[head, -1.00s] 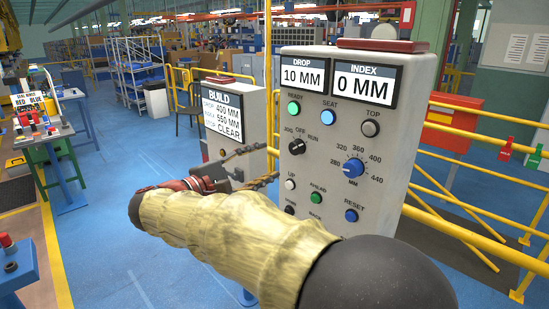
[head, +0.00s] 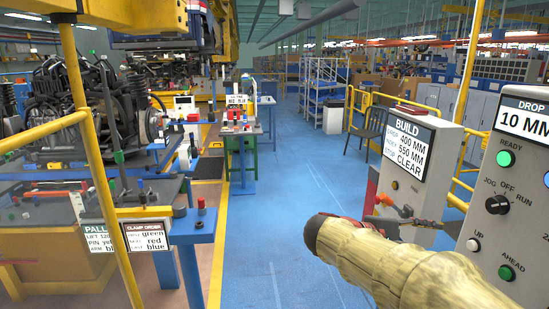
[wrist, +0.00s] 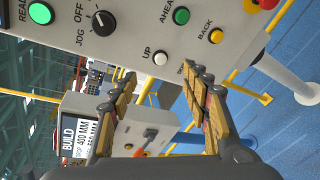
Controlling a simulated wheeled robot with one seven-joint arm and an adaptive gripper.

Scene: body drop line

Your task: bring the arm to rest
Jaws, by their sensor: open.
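My arm, in a tan padded sleeve, reaches in from the lower right of the head view. My gripper (head: 400,212) is small there and partly hidden by the arm. In the wrist view my gripper (wrist: 160,76) is open, with two dark fingers with tan pads apart and nothing between them. The grey control panel (head: 482,215) stands at the right edge of the head view, cut off by the frame. In the wrist view the panel (wrist: 120,40) lies just beyond the fingertips, with its UP button (wrist: 160,58) showing between them. I cannot tell any contact.
A grey BUILD box (head: 418,190) stands behind my gripper. Yellow rails (head: 90,140) and a workbench with a PALLET sign (head: 88,240) are at the left. A green-legged table (head: 240,140) stands farther back. The blue floor (head: 270,230) in the middle is clear.

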